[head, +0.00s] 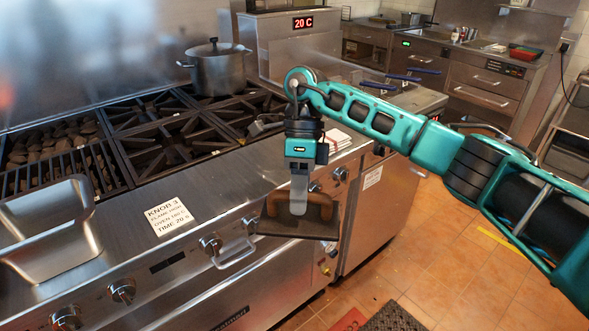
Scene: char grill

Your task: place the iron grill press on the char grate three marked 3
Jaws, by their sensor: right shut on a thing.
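The iron grill press (290,225), a dark flat plate with a brown handle, hangs in front of the range. My right gripper (299,197) points down and is shut on its handle, with the plate held clear in the air beyond the front edge. The char grate (62,168), dark bars over lumpy coals, lies at the far left of the range, well left of the press. I cannot make out a number 3 on the grate itself. My left gripper is not in view.
A steel pan (50,245) stands at the front left, partly before the grate. A card (170,217) reading "KNOB 3" lies on the steel ledge. A lidded pot (217,68) stands on the back burners. White cloths (337,140) lie right of the burners.

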